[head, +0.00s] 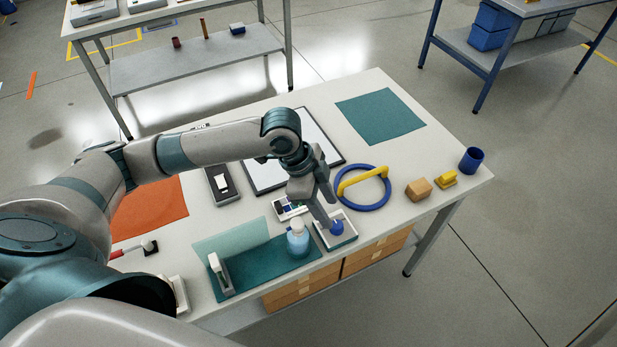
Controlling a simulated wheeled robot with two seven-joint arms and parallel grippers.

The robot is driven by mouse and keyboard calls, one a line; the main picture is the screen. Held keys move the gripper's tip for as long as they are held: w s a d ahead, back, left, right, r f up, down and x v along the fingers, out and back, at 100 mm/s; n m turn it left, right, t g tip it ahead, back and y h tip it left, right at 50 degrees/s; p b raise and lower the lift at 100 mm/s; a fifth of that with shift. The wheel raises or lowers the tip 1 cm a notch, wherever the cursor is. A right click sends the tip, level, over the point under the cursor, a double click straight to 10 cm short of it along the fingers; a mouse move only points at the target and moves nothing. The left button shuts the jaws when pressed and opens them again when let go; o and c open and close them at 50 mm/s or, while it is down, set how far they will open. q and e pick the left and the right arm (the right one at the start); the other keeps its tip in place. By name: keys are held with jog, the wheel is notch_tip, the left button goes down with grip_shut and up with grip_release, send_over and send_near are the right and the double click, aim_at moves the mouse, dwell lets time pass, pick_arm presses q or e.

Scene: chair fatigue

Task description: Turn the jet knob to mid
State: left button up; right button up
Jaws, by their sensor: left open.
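A small white box (348,239) with a blue knob (337,227) on top stands near the table's front edge; it looks like the jet knob. My left gripper (330,211) points down just above and beside the knob, jaws open. One finger reaches close to the knob; I cannot tell if it touches. The fingers partly hide the knob and box, and I cannot read the knob's setting. My right gripper is not in view.
A clear bottle (298,238) stands close left of the box on a teal mat (262,264). A small keypad-like device (287,208) lies behind. A blue ring with a yellow bar (362,188), a tan block (419,189) and a blue cup (471,160) are to the right.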

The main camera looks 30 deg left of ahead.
pick_arm(q)
jog(key=b+v, duration=0.2)
jog(key=v, duration=0.9)
jog(key=shift+r, duration=0.25)
jog(key=shift+f, duration=0.1)
